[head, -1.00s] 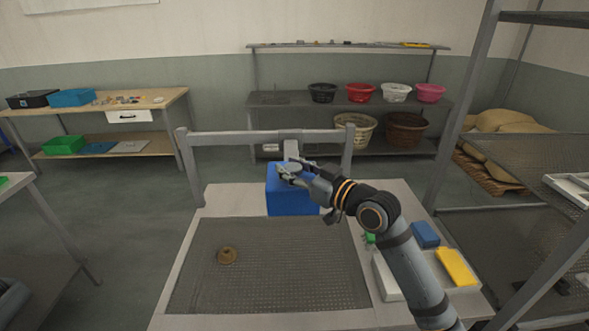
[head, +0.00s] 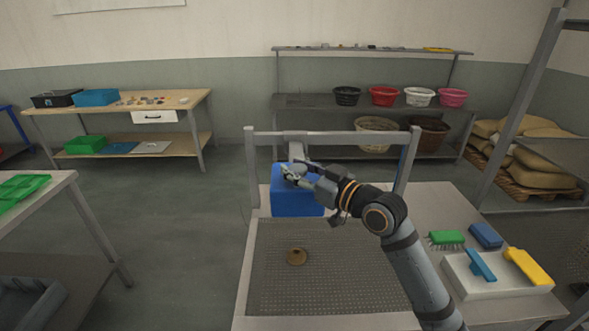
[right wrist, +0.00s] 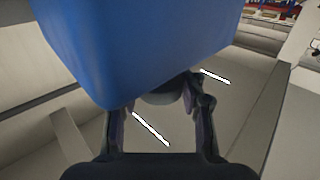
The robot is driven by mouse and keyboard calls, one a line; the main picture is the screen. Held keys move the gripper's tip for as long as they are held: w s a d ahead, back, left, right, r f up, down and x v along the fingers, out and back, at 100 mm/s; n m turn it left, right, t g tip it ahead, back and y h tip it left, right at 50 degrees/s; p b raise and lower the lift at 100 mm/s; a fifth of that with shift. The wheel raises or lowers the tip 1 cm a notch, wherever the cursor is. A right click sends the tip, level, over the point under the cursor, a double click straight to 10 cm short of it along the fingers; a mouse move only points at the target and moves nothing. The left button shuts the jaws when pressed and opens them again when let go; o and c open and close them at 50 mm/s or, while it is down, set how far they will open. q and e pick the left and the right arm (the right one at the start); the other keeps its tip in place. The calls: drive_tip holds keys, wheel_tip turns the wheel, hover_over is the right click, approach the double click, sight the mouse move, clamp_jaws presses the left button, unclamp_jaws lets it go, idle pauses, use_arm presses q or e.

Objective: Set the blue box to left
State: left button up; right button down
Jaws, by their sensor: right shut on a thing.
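The blue box (head: 297,203) is above the far left part of the tank (head: 262,295), in front of the grey frame (head: 350,135). My right gripper (head: 291,174) is shut on it at its top. In the right wrist view the box (right wrist: 140,45) fills the upper part, just past the fingers of the gripper (right wrist: 155,103). The exact contact is partly hidden there. My left gripper is not in view.
A white tray (head: 500,285), yellow (head: 527,266) and blue pieces and a green brush (head: 446,237) are at the right. A bench with green trays (head: 20,187) stands left, with clear floor between.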

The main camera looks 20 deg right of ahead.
drive_tip(key=shift+f, duration=0.2)
drive_tip(key=c, duration=1.3)
unclamp_jaws()
drive_tip(key=o, duration=0.5)
drive_tip(key=shift+s+a+r, duration=0.1)
drive_tip(key=shift+s+r, duration=0.05)
drive_tip(key=shift+s, duration=0.05)
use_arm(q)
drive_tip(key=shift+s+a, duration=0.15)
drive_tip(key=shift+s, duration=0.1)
use_arm(e)
drive_tip(key=shift+r, duration=0.2)
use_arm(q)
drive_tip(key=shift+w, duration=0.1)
use_arm(e)
wheel_tip(320, 180, up, 10)
drive_tip(key=shift+f, duration=0.15)
